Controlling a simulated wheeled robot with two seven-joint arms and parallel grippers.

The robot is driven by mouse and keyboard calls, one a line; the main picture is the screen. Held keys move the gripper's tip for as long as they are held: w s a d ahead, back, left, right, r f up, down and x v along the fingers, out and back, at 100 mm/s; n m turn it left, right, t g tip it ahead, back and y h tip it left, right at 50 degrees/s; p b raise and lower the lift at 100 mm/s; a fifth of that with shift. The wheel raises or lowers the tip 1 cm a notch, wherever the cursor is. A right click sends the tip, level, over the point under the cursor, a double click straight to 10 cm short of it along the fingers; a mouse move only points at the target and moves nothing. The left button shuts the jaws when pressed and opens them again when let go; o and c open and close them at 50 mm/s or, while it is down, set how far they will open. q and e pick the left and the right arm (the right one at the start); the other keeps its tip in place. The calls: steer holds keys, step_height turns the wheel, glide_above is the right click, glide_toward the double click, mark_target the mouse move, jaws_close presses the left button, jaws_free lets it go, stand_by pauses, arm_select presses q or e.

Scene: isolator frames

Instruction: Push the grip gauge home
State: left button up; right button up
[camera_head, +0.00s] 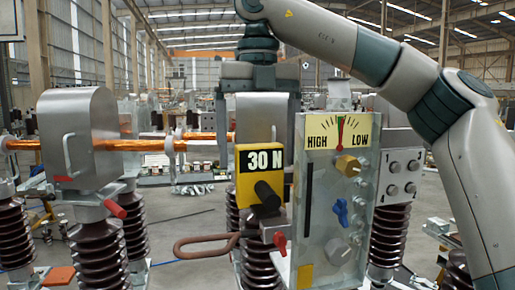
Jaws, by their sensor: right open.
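A yellow gauge with a black "30 N" label (264,160) and a black knob stands near the middle of the view. I take it to be the grip gauge. A brown loop handle (205,246) sticks out to the left below it. My right gripper (257,135) points down above and behind the gauge, with its fingers apart. A grey metal housing (258,110) shows between the fingers; I cannot tell whether they touch it. The lower fingertips are partly hidden by the gauge and the panel. My left gripper is not in view.
A clear panel (328,240) with a HIGH/LOW dial (338,131) and several knobs stands right of the gauge. At left, a grey housing (78,135) with a red lever sits on brown ribbed insulators (99,245). A copper bar (145,145) runs right from it.

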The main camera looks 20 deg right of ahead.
steer(key=shift+d, duration=0.1)
stand_by(0.6)
step_height(320, 180, up, 12)
stand_by(0.9)
steer(key=shift+f, duration=0.1)
stand_by(0.9)
